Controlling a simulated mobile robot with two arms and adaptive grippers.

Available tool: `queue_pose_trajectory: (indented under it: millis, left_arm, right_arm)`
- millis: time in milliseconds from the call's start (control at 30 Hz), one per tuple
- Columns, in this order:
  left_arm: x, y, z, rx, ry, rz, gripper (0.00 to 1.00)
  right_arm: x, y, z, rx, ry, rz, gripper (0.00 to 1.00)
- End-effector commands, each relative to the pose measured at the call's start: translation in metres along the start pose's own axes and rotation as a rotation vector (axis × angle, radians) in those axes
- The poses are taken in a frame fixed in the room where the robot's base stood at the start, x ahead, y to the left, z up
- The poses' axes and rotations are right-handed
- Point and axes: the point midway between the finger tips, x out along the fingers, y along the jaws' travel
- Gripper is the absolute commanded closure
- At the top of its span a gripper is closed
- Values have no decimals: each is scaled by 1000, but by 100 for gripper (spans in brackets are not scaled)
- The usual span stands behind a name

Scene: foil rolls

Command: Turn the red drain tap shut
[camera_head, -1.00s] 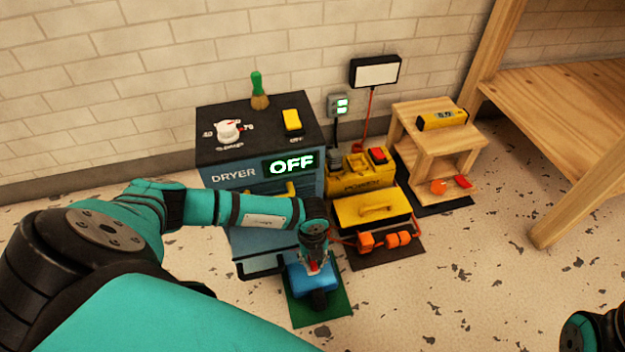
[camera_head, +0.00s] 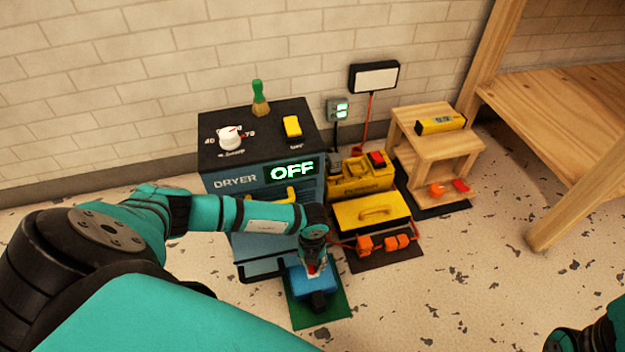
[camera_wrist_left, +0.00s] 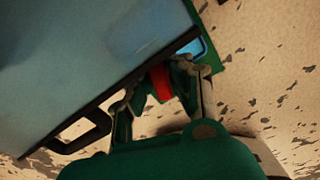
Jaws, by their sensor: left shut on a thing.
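My left gripper (camera_head: 314,268) points down beside the front of the blue dryer (camera_head: 262,215), above a blue container. In the left wrist view the gripper (camera_wrist_left: 160,88) has its two fingers on either side of the red drain tap (camera_wrist_left: 160,82) and is shut on it. The fingers hide part of the tap, and its exact angle is hard to tell. In the head view the tap is mostly hidden by the gripper. My right gripper is not in view; only a part of my right arm shows at the lower right corner.
The blue container (camera_head: 303,285) sits on a green mat (camera_head: 330,312) at the dryer's foot. A yellow toolbox (camera_head: 370,212) and orange items (camera_head: 385,243) on a dark mat lie to the right. A wooden step stool (camera_head: 432,150) stands farther right. The floor in front is clear.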

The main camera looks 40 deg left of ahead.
Motion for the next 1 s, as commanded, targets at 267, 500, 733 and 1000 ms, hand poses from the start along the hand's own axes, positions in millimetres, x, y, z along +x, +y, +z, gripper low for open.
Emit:
queue_pose_trajectory:
  millis: [267,500,733,1000]
  left_arm:
    - [-1,1,0,192,1,2,100]
    - [0,1,0,291,1,2,100]
    - [0,0,0,326,0,1,100]
    - [0,0,0,328,0,1,100]
  right_arm:
    - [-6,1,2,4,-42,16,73]
    - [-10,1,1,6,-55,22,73]
    - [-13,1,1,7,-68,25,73]
    - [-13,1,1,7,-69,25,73]
